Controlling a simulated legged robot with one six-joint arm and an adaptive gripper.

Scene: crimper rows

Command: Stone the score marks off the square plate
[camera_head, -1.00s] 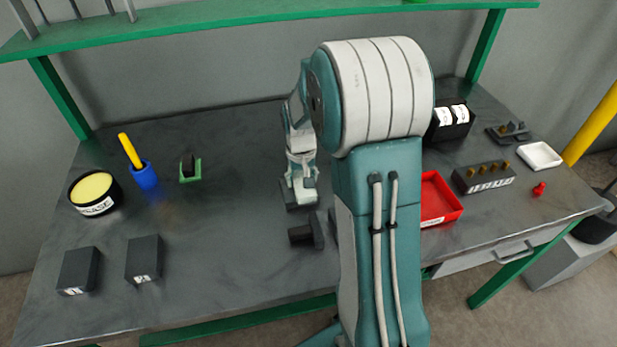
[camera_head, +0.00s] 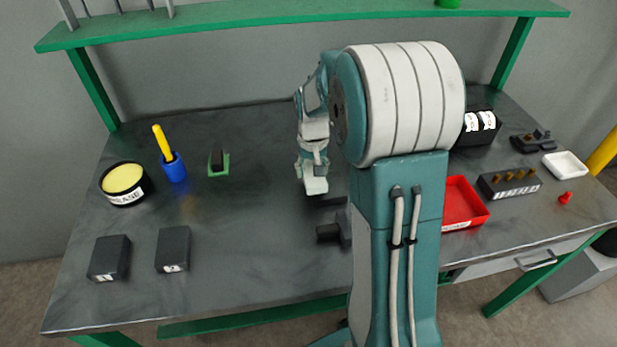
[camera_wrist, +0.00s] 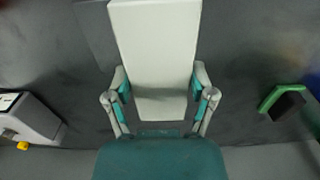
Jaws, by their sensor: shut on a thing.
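My gripper (camera_head: 313,168) is shut on a pale, off-white block (camera_head: 315,186), which looks like the stone. In the wrist view the block (camera_wrist: 157,50) sits between my two fingers (camera_wrist: 160,95) and reaches away from the palm. The dark square plate (camera_head: 328,201) lies on the bench, mostly hidden behind the block and my arm. Its edge shows faintly beside the block in the wrist view (camera_wrist: 95,25). The block is over or against the plate's left side; I cannot tell whether they touch. No score marks can be made out.
A dark fixture with a round knob (camera_head: 328,232) stands just in front of the plate. A green holder (camera_head: 219,166), blue cup (camera_head: 174,168), yellow-topped tin (camera_head: 123,183) and two dark blocks (camera_head: 173,248) are left. A red tray (camera_head: 467,205) is right.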

